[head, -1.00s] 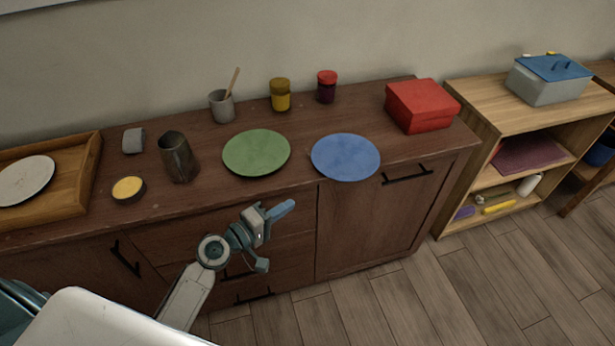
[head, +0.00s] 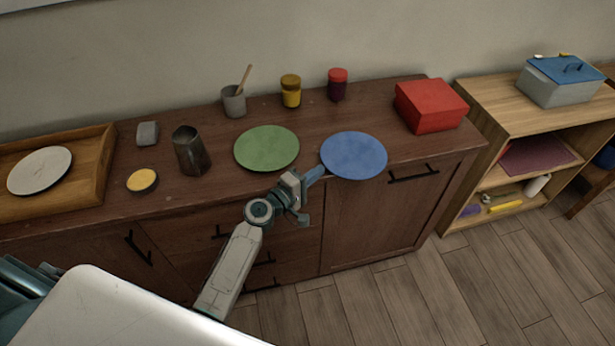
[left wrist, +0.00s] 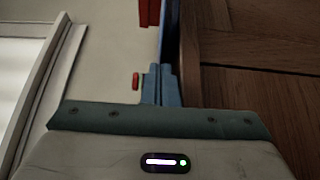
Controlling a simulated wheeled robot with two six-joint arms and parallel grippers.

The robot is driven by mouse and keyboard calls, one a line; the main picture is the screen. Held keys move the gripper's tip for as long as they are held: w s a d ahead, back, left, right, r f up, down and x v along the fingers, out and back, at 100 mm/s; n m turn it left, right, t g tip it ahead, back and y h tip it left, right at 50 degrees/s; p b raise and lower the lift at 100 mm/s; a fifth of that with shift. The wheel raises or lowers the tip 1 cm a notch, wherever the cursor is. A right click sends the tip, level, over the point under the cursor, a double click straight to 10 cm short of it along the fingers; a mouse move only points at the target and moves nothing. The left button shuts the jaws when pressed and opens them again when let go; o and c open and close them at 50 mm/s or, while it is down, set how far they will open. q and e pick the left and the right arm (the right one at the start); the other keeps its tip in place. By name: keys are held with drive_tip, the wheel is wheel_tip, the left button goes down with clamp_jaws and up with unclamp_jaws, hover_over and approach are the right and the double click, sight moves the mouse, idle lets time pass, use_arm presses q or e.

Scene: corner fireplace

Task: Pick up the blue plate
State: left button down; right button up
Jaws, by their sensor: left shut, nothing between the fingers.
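The blue plate (head: 354,155) lies flat near the front edge of the brown cabinet top (head: 215,190), right of a green plate (head: 267,149). My left gripper (head: 317,174) is at the front edge of the cabinet, by the near left rim of the blue plate. Its blue fingers are shut and hold nothing. In the left wrist view the shut fingers (left wrist: 161,86) point toward the blue plate (left wrist: 172,45), seen nearly edge-on. I cannot tell whether they touch it. My right gripper is in neither view.
A metal mug (head: 191,152), a yellow-topped tin (head: 142,181) and a wooden tray (head: 88,185) stand to the left. A red box (head: 430,105) stands right of the blue plate. Two jars and a grey cup are behind. Open floor lies in front.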

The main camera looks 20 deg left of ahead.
sight(331, 172)
use_arm(q)
drive_tip(key=shift+d, duration=0.1)
drive_tip(key=shift+w+d+b, duration=0.15)
drive_tip(key=shift+w+d, duration=0.15)
drive_tip(key=shift+d, duration=0.5)
drive_tip(key=shift+w+d+b, duration=0.15)
drive_tip(key=shift+w+d, duration=0.15)
drive_tip(key=shift+d, duration=0.45)
drive_tip(key=shift+a, duration=0.1)
